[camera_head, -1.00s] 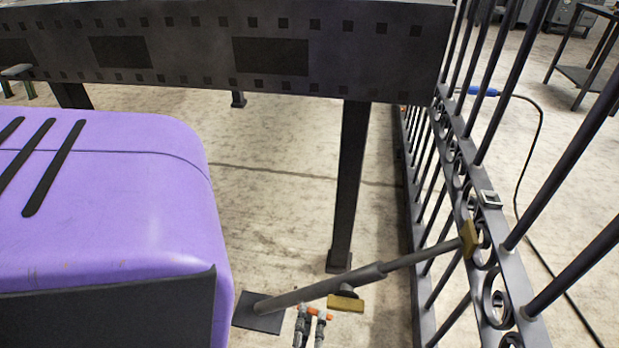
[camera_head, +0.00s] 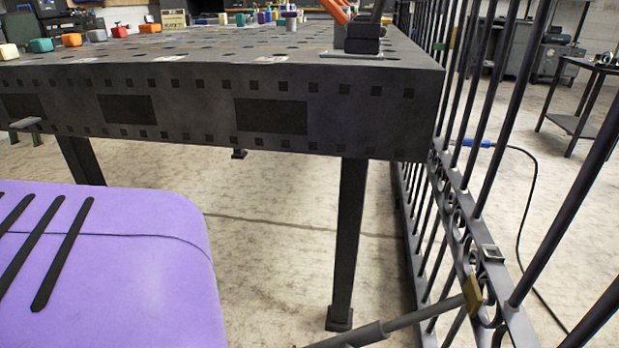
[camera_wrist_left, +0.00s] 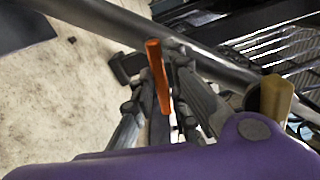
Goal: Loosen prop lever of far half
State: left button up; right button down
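A grey prop (camera_head: 425,315) slants up to a brass-coloured block (camera_head: 473,295) at the barred gate (camera_head: 462,235). Its lower part is outside the head view now. In the left wrist view the prop's tube (camera_wrist_left: 115,22) crosses the upper part. A short orange lever (camera_wrist_left: 158,75) stands out there. My left gripper (camera_wrist_left: 155,62) is around this lever, one finger on each side. The fingers look apart, with a gap beside the lever; contact is not clear. A tan block (camera_wrist_left: 277,98) shows at the right. My right gripper is in neither view.
A dark perforated table (camera_head: 225,90) with small coloured blocks stands behind, its leg (camera_head: 347,240) near the gate. A purple rounded body (camera_head: 120,270) fills the lower left. A black cable (camera_head: 530,200) with a blue plug lies beyond the gate.

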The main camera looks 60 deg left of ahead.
pick_arm(q)
jog(key=o, duration=0.3)
